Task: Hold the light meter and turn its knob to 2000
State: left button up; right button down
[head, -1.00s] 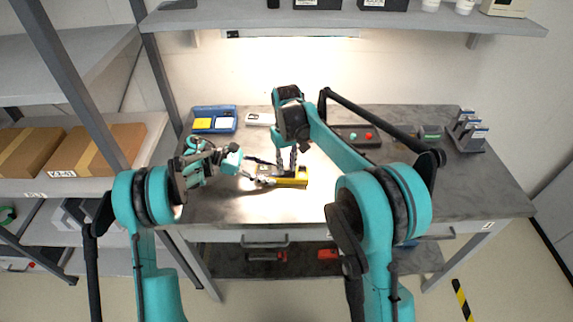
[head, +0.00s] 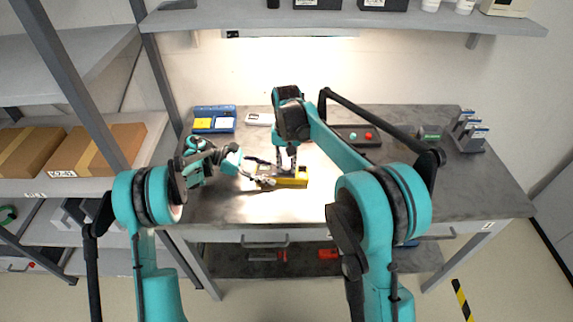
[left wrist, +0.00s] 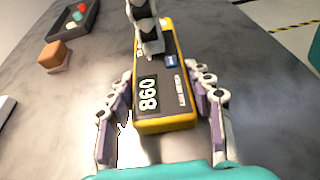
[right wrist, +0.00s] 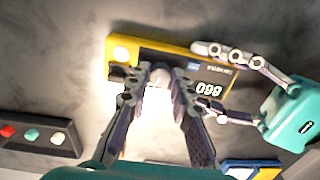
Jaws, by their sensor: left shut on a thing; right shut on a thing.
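The yellow-and-black light meter (head: 293,183) lies on the grey worktop. My left gripper (head: 262,173) has its fingers along both long sides of the meter's display end, as the left wrist view (left wrist: 162,80) shows.
A dark tray with coloured round pieces (head: 360,136) sits behind to the right. A blue tray with yellow contents (head: 214,112) and a pale device (head: 259,119) stand at the back. A small rack (head: 468,132) is at right. The front right worktop is clear.

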aim_at(287, 168)
jog(key=c, duration=1.3)
grip_release()
notch_tip(287, 168, up, 12)
pick_arm(q)
jog(key=o, duration=1.4)
